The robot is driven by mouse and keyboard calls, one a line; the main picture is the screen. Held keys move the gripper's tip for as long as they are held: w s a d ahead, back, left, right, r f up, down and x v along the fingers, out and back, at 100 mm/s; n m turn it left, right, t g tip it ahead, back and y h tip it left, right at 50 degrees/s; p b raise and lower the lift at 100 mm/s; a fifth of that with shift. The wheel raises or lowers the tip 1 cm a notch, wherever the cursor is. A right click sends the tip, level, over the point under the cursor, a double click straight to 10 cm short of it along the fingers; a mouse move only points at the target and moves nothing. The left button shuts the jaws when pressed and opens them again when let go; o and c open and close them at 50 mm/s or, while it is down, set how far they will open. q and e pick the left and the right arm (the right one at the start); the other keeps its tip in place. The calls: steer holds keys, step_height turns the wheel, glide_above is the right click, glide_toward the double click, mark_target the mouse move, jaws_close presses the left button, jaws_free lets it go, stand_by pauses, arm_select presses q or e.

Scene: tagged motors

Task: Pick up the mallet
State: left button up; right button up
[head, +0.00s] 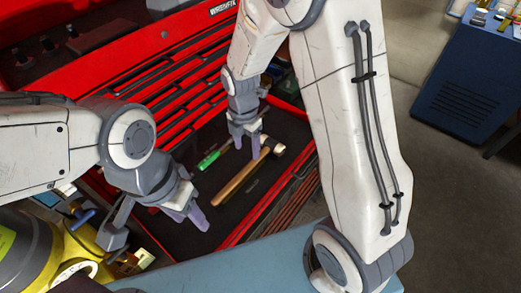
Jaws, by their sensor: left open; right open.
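The mallet lies in the open drawer of the red tool chest. Its wooden handle (232,184) runs from lower left to upper right, and its pale head is at the upper right end. My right gripper (247,150) is open and points down just behind and left of the mallet's upper end. Its fingertips overlap the area near the handle in this view, and I cannot tell whether they touch it. My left gripper (199,218) is open and empty, near the drawer's front left, left of the handle's lower end.
A green-handled tool (208,160) lies in the drawer left of my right gripper. The red tool chest (150,60) rises behind. A yellow machine (40,250) stands at the lower left and a blue cabinet (468,88) at the upper right. A light blue surface (235,270) lies in front.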

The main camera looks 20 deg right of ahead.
mark_target(250, 165)
steer(key=shift+d+f, duration=0.2)
steer(key=shift+f, duration=0.4)
steer(key=shift+d+f, duration=0.2)
steer(key=shift+f, duration=0.65)
steer(key=shift+s+a+f+p, duration=0.1)
steer(key=shift+a+f+p, duration=0.1)
steer(key=shift+p, duration=0.2)
steer(key=f+p, duration=0.1)
steer(key=f, duration=0.2)
steer(key=shift+s+d+f, duration=0.1)
steer(key=shift+s+f, duration=0.1)
steer(key=shift+f+p, duration=0.3)
steer(key=shift+f, duration=0.35)
jaws_close()
